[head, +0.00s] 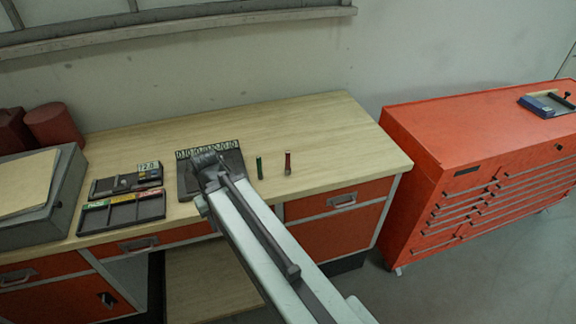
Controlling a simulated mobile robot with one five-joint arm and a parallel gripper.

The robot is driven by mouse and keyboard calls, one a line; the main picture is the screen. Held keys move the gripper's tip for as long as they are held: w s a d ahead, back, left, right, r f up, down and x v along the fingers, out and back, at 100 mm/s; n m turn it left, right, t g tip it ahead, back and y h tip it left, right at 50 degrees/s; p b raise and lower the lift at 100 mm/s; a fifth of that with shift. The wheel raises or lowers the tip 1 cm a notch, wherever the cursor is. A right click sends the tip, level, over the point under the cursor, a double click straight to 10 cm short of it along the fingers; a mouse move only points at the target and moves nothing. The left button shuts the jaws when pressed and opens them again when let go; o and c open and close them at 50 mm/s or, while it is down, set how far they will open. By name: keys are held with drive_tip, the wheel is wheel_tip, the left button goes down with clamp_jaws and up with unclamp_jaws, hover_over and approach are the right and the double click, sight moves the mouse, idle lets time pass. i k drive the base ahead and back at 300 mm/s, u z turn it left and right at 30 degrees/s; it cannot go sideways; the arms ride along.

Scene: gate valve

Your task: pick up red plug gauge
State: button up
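The red plug gauge (288,163) stands upright on the wooden workbench (330,130), right of the middle of the picture. A green plug gauge (259,168) stands upright a little to its left. My arm reaches over the front edge of the bench, and my gripper (208,160) is at its far end, to the left of both gauges. It is over a dark rack (188,182) with a row of numbered labels along its back. The fingertips are too small and dark to tell if they are open or shut. The arm hides part of the rack.
Two dark trays, one nearer (122,212) and one farther (125,181), lie left of the rack. A grey case (45,215) and dark red cylinders (55,126) are at the far left. A red tool cabinet (480,160) stands at right. The bench's back right is clear.

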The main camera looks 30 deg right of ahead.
sight(287, 168)
drive_tip(key=k, duration=1.2)
drive_tip(key=z, duration=0.55)
drive_tip(key=i, duration=0.8)
